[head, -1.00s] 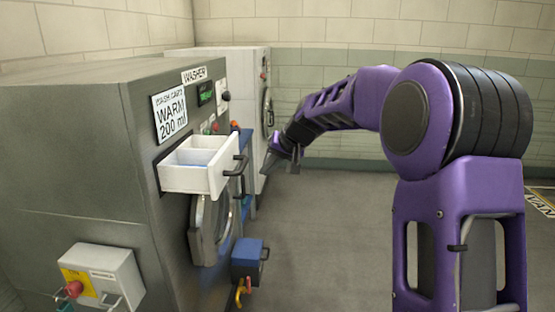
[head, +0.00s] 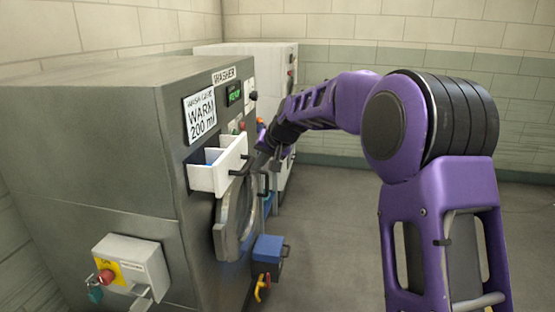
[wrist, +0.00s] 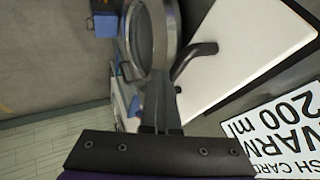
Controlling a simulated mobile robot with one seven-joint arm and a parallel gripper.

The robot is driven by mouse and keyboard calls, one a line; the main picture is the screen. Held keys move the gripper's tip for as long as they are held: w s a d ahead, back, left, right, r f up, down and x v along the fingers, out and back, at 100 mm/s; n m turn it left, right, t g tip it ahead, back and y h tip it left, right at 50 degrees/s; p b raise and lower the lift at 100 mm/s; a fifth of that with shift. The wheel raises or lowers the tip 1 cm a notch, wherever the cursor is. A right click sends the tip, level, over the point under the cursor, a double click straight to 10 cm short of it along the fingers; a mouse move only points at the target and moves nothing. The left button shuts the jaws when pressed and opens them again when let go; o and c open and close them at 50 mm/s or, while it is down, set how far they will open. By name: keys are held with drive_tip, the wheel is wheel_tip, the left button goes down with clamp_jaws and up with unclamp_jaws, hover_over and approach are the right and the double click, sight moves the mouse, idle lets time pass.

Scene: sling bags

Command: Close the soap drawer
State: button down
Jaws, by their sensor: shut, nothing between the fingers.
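The white soap drawer (head: 205,177) sticks out part way from the washer's front, with a little blue showing inside. Its dark handle (head: 240,164) is on the front face. My gripper (head: 262,147) is shut and empty, just right of the drawer front near the handle. In the wrist view the closed fingers (wrist: 156,80) lie beside the white drawer front (wrist: 245,45) and its dark handle (wrist: 196,57). I cannot tell whether the fingers touch the drawer.
The grey washer (head: 100,150) bears a "WARM 200 ml" card (head: 201,118). Its round door (head: 235,218) is below the drawer. A blue box (head: 267,249) is lower right, and a switch box (head: 132,265) is on the washer's side. A white machine (head: 275,62) stands behind. Floor at right is clear.

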sight(232, 160)
drive_tip(key=a+p, duration=0.1)
drive_tip(key=a, duration=0.1)
drive_tip(key=w+a, duration=0.1)
drive_tip(key=a, duration=0.2)
drive_tip(key=a+p, duration=0.1)
drive_tip(key=a, duration=0.1)
drive_tip(key=shift+w+a+r+p, duration=0.1)
drive_tip(key=shift+w+a+p, duration=0.1)
drive_tip(key=shift+p, duration=0.15)
drive_tip(key=shift+s+a, duration=0.1)
drive_tip(key=shift+a, duration=0.1)
drive_tip(key=shift+d, duration=0.1)
